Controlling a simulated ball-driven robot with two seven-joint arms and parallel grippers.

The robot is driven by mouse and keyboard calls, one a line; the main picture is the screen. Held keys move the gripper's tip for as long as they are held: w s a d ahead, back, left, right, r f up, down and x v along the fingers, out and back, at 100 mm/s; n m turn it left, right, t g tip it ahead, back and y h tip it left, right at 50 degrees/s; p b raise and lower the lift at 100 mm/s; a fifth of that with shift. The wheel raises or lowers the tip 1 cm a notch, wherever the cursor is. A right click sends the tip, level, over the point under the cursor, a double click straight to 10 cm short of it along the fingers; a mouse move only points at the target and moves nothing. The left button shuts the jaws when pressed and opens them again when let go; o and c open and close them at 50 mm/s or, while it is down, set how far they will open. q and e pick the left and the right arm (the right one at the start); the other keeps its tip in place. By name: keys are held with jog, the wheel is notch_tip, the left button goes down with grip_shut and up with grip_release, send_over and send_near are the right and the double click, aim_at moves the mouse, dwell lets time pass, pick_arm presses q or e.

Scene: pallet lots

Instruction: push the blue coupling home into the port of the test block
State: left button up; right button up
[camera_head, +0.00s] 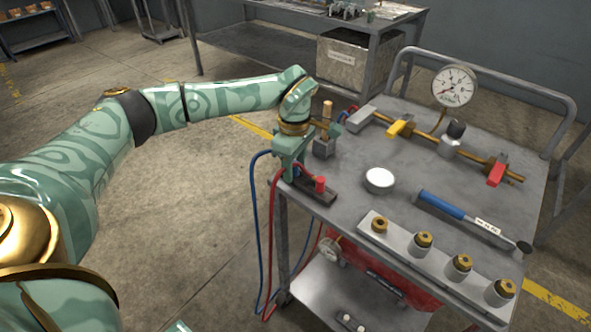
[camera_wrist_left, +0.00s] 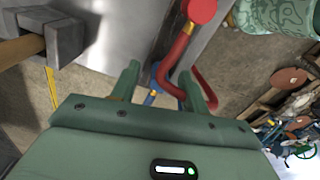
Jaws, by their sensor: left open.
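My left gripper (camera_head: 287,173) is at the near left corner of the cart top, pointing down, with its jaws open. In the left wrist view its two fingers (camera_wrist_left: 159,74) stand apart, with a small blue part (camera_wrist_left: 155,72), seemingly the blue coupling, showing between them. I cannot tell whether they touch it or how far it sits in a port. In the head view the gripper hides it; only its blue hose (camera_head: 252,190) shows. A dark block (camera_head: 322,197), likely the test block, carries a red coupling (camera_head: 320,184) just right of the gripper; the red one also shows in the wrist view (camera_wrist_left: 201,11).
A grey clamp block (camera_head: 323,148) with a brass-coloured rod stands close behind the gripper. A red hose (camera_head: 270,215) hangs beside the blue one. A round white-faced disc (camera_head: 379,180), a blue-handled tool (camera_head: 442,204) and a fittings rail (camera_head: 430,257) lie to the right.

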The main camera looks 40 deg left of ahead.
aim_at(295, 165)
pick_arm(q)
jog(key=shift+c, duration=0.4)
grip_shut()
jog(key=shift+r, duration=0.1)
